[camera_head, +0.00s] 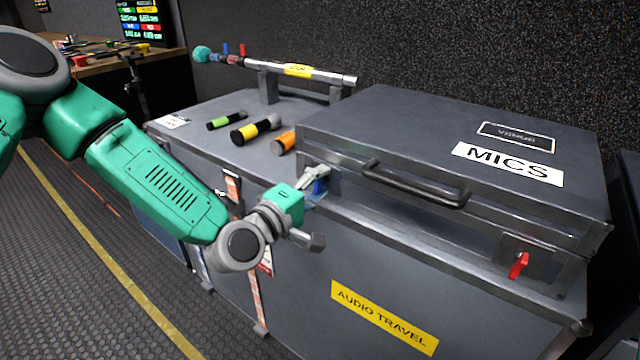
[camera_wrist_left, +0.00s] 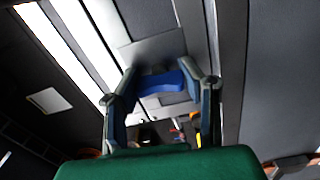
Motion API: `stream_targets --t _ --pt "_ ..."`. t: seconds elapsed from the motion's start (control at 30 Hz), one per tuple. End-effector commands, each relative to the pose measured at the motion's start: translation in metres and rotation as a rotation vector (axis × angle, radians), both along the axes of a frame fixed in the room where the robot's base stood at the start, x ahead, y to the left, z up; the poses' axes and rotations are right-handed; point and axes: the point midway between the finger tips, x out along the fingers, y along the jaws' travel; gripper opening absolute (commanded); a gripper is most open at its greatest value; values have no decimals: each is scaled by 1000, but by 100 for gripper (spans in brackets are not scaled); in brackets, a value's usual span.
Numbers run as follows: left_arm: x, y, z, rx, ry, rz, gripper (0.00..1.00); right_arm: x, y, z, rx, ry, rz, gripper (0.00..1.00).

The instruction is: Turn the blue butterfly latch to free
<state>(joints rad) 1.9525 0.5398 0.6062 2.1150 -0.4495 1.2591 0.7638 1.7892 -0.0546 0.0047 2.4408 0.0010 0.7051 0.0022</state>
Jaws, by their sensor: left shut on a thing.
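The blue butterfly latch (camera_head: 318,186) is on the front left of the grey MICS case (camera_head: 400,135), mostly hidden in the head view by my left gripper (camera_head: 316,178). In the left wrist view the blue latch (camera_wrist_left: 162,83) lies between the two fingers of my left gripper (camera_wrist_left: 160,95), against a metal plate. The gripper is shut on it. A red latch (camera_head: 519,265) sits on a metal plate at the front right of the same case. My right gripper is not in view.
The MICS case, with a dark handle (camera_head: 415,186), rests on a larger grey trunk (camera_head: 290,290) labelled AUDIO TRAVEL. Several coloured cylinders (camera_head: 256,130) lie left of the case, and a microphone-like rod (camera_head: 290,69) rests on a stand behind. Open floor (camera_head: 60,270) is at the left.

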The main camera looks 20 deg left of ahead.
Motion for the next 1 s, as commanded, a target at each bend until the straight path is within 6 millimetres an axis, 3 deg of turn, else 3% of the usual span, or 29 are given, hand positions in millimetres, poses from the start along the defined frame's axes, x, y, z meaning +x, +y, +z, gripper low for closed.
stream_targets --t 0.03,0.1,0.13,0.17,0.73,0.87,1.0 --pt "-4 0 -9 6 22 -4 5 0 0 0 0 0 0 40" --pt "-4 0 -9 7 21 -4 5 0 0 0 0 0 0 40" --pt "-4 0 -9 7 21 -4 45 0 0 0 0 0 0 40" --pt "-4 0 -9 7 21 -4 55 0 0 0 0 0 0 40" --pt "-4 2 -3 3 5 0 57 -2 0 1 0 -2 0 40" --pt "-19 7 -3 2 7 -1 57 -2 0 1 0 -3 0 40" --pt "-47 18 -3 0 9 1 57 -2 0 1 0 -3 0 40"
